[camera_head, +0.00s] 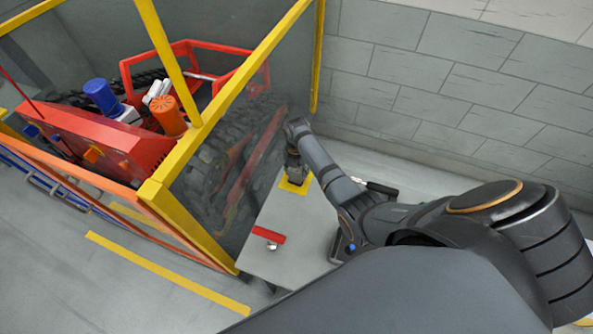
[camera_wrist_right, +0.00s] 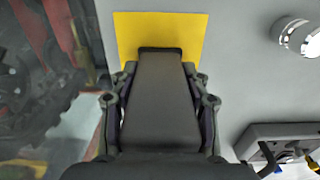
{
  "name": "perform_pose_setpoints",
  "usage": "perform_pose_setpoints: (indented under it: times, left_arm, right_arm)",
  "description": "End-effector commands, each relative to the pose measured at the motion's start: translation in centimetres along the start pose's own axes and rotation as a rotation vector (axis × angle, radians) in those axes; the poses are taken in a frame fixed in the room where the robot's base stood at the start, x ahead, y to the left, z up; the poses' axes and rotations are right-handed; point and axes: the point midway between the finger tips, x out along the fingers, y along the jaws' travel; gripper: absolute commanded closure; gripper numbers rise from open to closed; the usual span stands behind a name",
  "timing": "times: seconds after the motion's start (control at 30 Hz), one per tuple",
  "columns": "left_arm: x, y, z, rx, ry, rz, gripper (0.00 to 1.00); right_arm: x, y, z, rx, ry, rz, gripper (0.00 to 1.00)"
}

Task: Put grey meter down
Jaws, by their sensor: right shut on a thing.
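My right gripper (camera_head: 295,152) is shut on the grey meter (camera_wrist_right: 160,100), a dark grey block between its two fingers in the right wrist view. In the head view the gripper points down over the yellow square (camera_head: 296,186) on the grey tabletop (camera_head: 285,222). The yellow square also shows around the meter's far end in the wrist view (camera_wrist_right: 190,30). The meter's lower end is over the square; I cannot tell whether it touches. Most of the meter is hidden by the gripper in the head view. My left gripper is out of view.
A red bar (camera_head: 268,235) and a small metal cylinder (camera_head: 271,246) lie near the table's front. A grey box with cables (camera_wrist_right: 275,135) sits at lower right in the wrist view. A yellow-framed cage (camera_head: 175,205) with a red tracked machine (camera_head: 125,150) borders the table's left.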

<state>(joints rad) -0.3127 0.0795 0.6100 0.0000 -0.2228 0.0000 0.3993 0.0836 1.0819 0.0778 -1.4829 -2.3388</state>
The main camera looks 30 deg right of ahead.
Motion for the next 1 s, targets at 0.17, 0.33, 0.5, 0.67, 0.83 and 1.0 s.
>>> perform_pose_setpoints:
  times: [0.17,0.33,0.5,0.67,0.83,1.0]
  left_arm:
    - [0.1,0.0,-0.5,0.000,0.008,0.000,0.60]
    - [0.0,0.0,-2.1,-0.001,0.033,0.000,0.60]
    - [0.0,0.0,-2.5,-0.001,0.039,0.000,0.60]
    - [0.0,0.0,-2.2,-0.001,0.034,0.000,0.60]
    - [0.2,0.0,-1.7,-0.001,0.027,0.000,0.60]
    - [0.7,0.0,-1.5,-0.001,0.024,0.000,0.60]
  right_arm:
    - [0.1,0.0,0.0,0.000,0.000,0.000,0.41]
    - [0.1,0.0,0.0,0.000,0.000,0.000,0.30]
    - [0.1,0.0,0.0,0.000,0.000,0.000,0.30]
    - [-1.2,0.1,0.1,0.000,-0.002,0.002,0.30]
    - [-5.0,0.1,0.2,0.001,-0.006,0.004,0.30]
    - [-8.9,0.1,0.1,0.001,-0.004,0.002,0.30]
